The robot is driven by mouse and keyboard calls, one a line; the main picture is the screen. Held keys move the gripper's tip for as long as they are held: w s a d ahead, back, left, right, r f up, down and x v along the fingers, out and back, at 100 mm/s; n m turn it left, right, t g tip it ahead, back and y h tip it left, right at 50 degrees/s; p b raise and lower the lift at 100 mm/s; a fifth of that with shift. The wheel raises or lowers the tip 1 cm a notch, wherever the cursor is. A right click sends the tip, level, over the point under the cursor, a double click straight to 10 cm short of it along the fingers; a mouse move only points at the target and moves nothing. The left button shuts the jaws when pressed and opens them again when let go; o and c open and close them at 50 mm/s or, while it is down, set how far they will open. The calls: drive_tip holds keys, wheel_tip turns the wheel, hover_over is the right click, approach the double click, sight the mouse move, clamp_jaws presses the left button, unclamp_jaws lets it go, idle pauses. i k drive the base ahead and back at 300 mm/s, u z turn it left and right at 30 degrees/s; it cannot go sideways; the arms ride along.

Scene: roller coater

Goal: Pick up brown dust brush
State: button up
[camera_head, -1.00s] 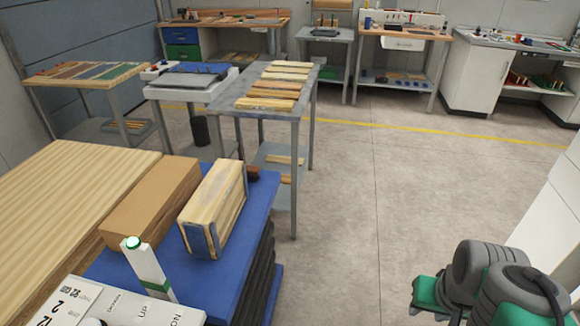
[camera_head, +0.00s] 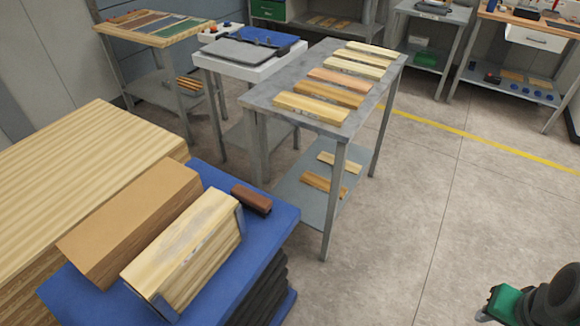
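A small dark reddish-brown block-like object (camera_head: 251,198), which looks like the brown dust brush, lies on the blue top (camera_head: 283,215) of a stand. No fingers of my gripper show. Only a dark grey rounded part and a green part, which look like mine, show at the lower right, well apart from the brush.
A cardboard-brown box (camera_head: 130,225) and the pale wooden bundle (camera_head: 185,255) share the blue top. A big wood stack (camera_head: 75,165) stands to the left. A grey table (camera_head: 270,92) with several wooden boards stands behind. The floor (camera_head: 400,225) to the right is clear.

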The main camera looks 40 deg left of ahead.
sight(256, 201)
drive_tip(key=i, duration=1.3)
drive_tip(key=u, duration=3.75)
drive_tip(key=i, duration=0.5)
